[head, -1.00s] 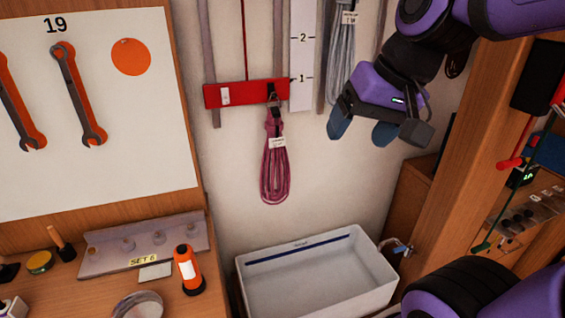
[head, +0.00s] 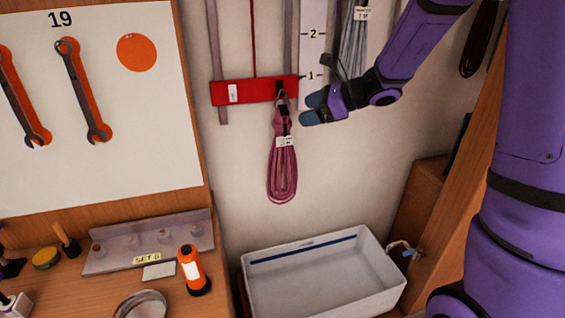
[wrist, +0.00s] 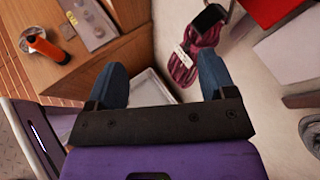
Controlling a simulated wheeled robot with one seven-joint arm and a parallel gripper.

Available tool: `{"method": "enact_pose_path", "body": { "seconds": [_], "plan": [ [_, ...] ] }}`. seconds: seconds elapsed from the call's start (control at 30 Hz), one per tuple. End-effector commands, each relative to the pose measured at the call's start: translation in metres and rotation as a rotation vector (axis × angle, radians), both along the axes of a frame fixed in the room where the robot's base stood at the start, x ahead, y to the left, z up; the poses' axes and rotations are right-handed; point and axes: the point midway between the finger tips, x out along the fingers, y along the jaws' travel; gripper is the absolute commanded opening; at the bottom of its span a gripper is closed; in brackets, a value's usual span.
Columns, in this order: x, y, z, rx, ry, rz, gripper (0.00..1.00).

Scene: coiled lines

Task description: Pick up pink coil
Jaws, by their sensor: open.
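The pink coil (head: 282,165) hangs from a hook on the red wall bracket (head: 254,90) in the head view, with a white tag near its top. My gripper (head: 313,108) is just right of the coil's upper end, beside the bracket's right end, fingers pointing left. In the wrist view the coil (wrist: 183,62) shows above the right fingertip, apart from it as far as I can tell. The two blue fingers (wrist: 162,82) stand wide apart with nothing between them.
A white basin (head: 325,278) sits below the coil. A grey coil (head: 354,40) hangs to the right behind my arm. A workbench at left holds an orange flashlight (head: 192,270) and a rack (head: 148,242). A wooden post (head: 450,210) stands at right.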

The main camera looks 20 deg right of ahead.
Motion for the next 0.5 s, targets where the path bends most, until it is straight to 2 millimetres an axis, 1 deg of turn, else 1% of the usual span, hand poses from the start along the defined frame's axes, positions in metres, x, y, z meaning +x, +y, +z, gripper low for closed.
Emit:
{"method": "enact_pose_path", "body": {
  "seconds": [0.03, 0.1, 0.2, 0.37, 0.5],
  "plan": [
    [0.012, -0.007, -0.011, 0.043, 0.032, -0.054, 0.77],
    [0.026, -0.015, -0.020, 0.095, 0.061, -0.119, 0.77],
    [0.040, -0.023, -0.031, 0.147, 0.090, -0.187, 0.77],
    [0.050, -0.028, -0.039, 0.185, 0.111, -0.234, 0.77],
    [0.058, -0.020, -0.043, 0.188, 0.111, -0.236, 0.77]
  ]
}}
